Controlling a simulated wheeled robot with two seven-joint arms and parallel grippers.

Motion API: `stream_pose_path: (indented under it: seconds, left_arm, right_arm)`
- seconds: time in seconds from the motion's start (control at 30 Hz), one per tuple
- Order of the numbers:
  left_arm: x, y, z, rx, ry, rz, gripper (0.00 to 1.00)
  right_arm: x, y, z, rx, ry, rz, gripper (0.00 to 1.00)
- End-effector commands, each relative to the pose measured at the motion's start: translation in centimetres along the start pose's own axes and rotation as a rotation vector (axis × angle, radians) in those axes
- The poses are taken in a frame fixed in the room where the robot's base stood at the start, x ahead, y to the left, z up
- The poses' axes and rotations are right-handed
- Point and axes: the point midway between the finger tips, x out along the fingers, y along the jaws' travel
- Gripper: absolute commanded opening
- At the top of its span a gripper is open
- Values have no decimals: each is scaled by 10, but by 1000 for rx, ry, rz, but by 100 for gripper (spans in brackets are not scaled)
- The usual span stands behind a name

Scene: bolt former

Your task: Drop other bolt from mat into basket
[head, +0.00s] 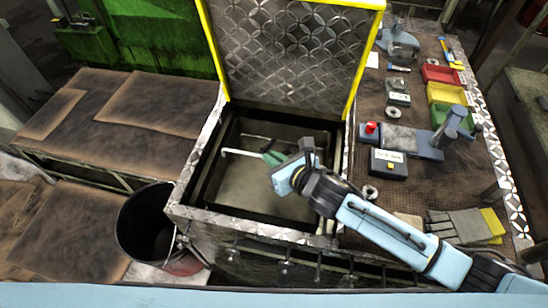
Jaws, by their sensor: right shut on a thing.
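My right gripper (278,172) reaches in from the right over the open metal box. It is shut at the green end (273,157) of a thin, pale bent rod (242,153), which extends left over the box's inside. The gripper partly hides the green end. No bolt can be clearly made out. The open box has a patterned metal rim (195,160) and a dark, deep inside; I cannot tell whether a separate basket is in it. A dark mat (470,172) covers the workbench at right. My left gripper is not in view.
The box's raised lid (290,55) has yellow edges. A dark bucket (135,225) stands at front left. The bench carries a red-knobbed device (385,135), a grey box (388,163), coloured bins (446,94), a metal ring (371,192) and gloves (458,225).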

Motion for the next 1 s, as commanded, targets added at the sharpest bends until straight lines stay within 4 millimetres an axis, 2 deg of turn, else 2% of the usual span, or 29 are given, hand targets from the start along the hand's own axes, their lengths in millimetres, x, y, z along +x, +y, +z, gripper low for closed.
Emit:
stream_pose_path:
  seconds: [0.37,0.4,0.6,0.87,1.0]
  left_arm:
    - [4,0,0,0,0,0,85]
    - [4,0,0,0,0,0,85]
    - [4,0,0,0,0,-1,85]
    - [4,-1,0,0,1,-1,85]
    - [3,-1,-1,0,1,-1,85]
  right_arm:
    - [1,0,-2,-1,-2,0,0]
    - [1,0,-2,-1,-2,0,11]
    - [1,0,-3,0,-1,0,34]
    - [0,-1,-4,-1,0,-1,34]
    - [-9,-1,-4,-1,0,0,34]
